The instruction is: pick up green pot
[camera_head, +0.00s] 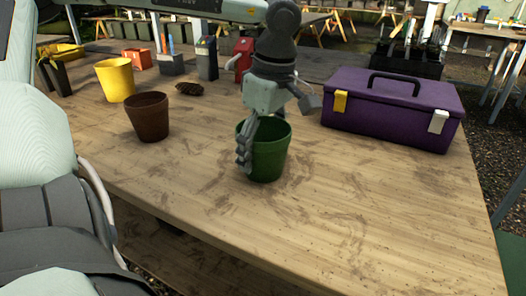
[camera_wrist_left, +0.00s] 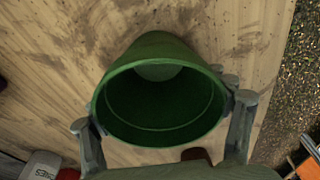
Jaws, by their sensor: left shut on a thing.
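The green pot (camera_head: 270,155) stands upright on the wooden table in the head view, its mouth facing up. My left gripper (camera_head: 258,148) reaches down from above and is shut on the pot, with one finger visible against its near left side. The other finger is mostly hidden in the head view. In the left wrist view the green pot (camera_wrist_left: 160,95) fills the middle, and the fingers of my left gripper (camera_wrist_left: 163,112) lie on opposite sides of its rim. The pot looks empty. My right gripper is not in view.
A brown pot (camera_head: 148,117) and a yellow pot (camera_head: 115,80) stand to the left on the table (camera_head: 330,215). A purple toolbox (camera_head: 392,108) stands to the right. A dark pinecone-like thing (camera_head: 189,89) lies behind. The table's front is clear.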

